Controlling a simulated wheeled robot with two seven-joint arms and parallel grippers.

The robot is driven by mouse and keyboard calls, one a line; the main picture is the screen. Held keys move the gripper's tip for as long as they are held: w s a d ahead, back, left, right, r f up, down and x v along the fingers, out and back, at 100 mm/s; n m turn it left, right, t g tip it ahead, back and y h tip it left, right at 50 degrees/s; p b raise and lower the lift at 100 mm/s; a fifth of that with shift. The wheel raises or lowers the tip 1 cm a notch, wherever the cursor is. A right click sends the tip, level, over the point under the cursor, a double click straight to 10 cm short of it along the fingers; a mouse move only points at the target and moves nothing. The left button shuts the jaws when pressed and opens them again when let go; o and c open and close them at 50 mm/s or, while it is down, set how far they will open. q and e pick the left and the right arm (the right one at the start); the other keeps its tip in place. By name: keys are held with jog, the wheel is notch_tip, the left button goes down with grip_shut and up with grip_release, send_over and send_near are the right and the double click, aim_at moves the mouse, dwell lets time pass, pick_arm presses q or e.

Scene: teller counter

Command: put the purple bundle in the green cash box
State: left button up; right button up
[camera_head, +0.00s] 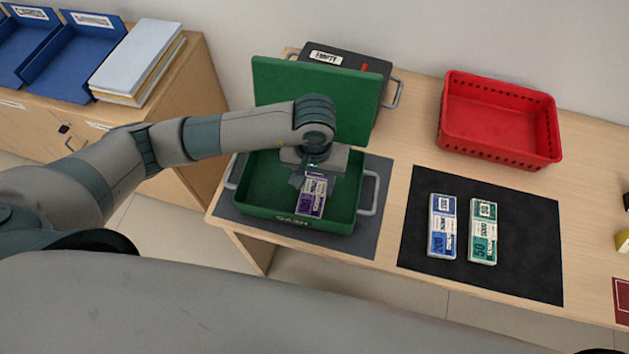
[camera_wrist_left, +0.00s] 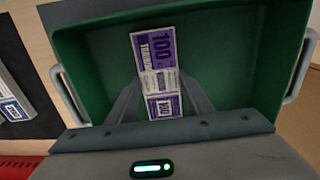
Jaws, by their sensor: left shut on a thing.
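The green cash box (camera_head: 250,212) stands with its lid (camera_head: 285,88) raised on a grey mat at the left of the counter; it also shows in the left wrist view (camera_wrist_left: 100,62). My left gripper (camera_head: 314,180) is over the box opening. It is shut on the purple bundle (camera_head: 312,203), which is within the box outline. In the left wrist view the purple bundle (camera_wrist_left: 158,70) lies between the two fingers, with the green box floor behind it. I cannot tell whether the bundle touches the floor. My right gripper is not in view.
A black mat (camera_head: 530,255) to the right carries a blue bundle (camera_head: 442,228) and a green bundle (camera_head: 483,232). A red basket (camera_head: 500,120) stands behind it. A black box (camera_head: 345,62) stands behind the raised lid. Blue trays (camera_head: 75,60) are on the left cabinet.

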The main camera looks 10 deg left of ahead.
aim_at(315, 187)
pick_arm(q)
jog(key=o, duration=1.1)
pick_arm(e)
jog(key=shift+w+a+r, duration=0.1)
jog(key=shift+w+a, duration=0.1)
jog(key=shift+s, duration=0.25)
pick_arm(q)
jog(key=shift+r, duration=0.1)
notch_tip(315, 187, up, 2)
jog(key=shift+r, duration=0.1)
jog(key=shift+r+b, duration=0.45)
jog(key=shift+r, duration=0.25)
notch_tip(315, 187, up, 8)
jog(key=b, duration=0.2)
jog(key=shift+r, duration=0.2)
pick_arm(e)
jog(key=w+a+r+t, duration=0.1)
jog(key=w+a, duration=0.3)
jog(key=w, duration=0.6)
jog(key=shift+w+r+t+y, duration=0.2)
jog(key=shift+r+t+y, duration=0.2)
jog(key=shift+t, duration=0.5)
